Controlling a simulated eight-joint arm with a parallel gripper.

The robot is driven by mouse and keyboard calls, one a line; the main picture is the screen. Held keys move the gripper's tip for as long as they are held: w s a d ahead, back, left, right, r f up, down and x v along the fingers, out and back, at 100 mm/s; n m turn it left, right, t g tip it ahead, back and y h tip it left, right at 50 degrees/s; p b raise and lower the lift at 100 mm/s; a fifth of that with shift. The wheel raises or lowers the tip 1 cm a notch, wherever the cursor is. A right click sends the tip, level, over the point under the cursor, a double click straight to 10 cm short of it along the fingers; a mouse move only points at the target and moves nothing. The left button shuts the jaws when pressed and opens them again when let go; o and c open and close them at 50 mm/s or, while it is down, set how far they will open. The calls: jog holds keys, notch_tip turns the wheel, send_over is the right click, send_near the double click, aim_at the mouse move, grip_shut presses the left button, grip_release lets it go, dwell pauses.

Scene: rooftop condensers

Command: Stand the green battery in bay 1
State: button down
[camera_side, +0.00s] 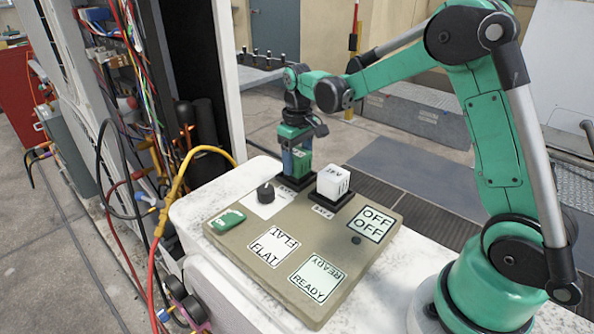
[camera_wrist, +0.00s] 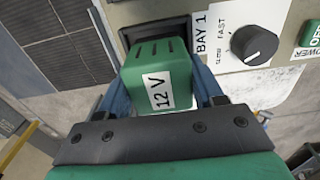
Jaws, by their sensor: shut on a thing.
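The green battery (camera_side: 302,165), labelled 12 V in the wrist view (camera_wrist: 147,92), stands upright between the blue fingers of my gripper (camera_side: 294,158). My gripper is shut on its sides. The battery's lower end is at the black socket of bay 1 (camera_side: 291,183), at the back of the panel. In the wrist view the BAY 1 label (camera_wrist: 201,34) is just right of the socket (camera_wrist: 160,32). I cannot tell how deep the battery sits, since its bottom is hidden.
A white battery (camera_side: 333,181) stands in the neighbouring black socket. The tan panel (camera_side: 312,235) also carries a black knob (camera_side: 265,193), a green power switch (camera_side: 226,221), and FLAT, READY and OFF displays. Cables hang from the open cabinet at left.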

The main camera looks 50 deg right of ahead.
jog(key=shift+f, duration=0.2)
jog(key=shift+c, duration=0.2)
grip_release()
jog(key=shift+r, duration=2.75)
jog(key=shift+s+a+r, duration=0.15)
jog(key=shift+a+r, duration=0.1)
jog(key=s+a+r+t, duration=0.2)
jog(key=s+a+t, duration=0.5)
jog(key=s, duration=0.4)
jog(key=shift+s+a, duration=0.2)
jog(key=shift+a, duration=0.45)
